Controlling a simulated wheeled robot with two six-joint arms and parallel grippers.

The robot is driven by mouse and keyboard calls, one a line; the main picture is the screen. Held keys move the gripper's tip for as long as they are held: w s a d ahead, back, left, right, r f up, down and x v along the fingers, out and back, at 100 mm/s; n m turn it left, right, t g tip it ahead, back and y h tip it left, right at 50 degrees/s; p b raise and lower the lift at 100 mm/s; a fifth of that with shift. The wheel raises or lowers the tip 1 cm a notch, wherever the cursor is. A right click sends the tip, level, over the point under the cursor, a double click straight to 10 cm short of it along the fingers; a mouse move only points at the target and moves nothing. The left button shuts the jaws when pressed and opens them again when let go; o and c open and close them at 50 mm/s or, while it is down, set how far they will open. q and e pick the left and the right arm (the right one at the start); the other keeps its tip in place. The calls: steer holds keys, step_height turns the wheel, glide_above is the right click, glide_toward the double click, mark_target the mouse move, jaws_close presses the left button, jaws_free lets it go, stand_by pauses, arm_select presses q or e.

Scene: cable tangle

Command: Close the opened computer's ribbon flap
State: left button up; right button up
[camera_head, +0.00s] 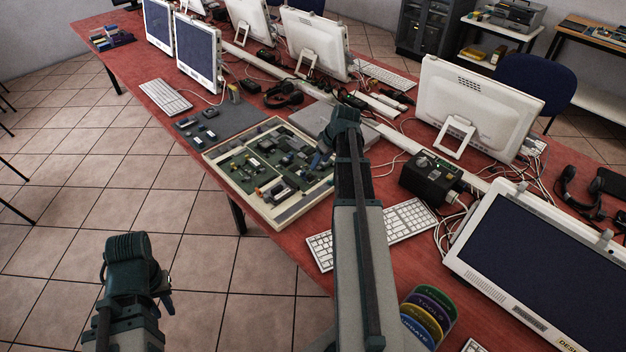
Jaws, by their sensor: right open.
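The opened computer (227,182) is a flat beige case lying on the red table, with green circuit boards and small parts showing inside. My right gripper (322,160) is over the case's right part, with its fingers pointing down and left. It is open, and I see nothing held in it. I cannot tell whether its tips touch anything. The ribbon flap cannot be made out; my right arm and gripper hide part of the case's right side. My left gripper (165,300) is low at the left, over the tiled floor and away from the table. Its fingers are mostly hidden.
A grey mat (222,117) with small parts lies just behind the case. Several monitors and loose cables crowd the table.

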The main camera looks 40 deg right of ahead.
mark_target(312, 177)
steer(key=b+x, duration=0.7)
steer(key=x, duration=0.2)
steer(key=shift+f+b, duration=0.2)
steer(key=shift+b, duration=0.1)
jaws_close()
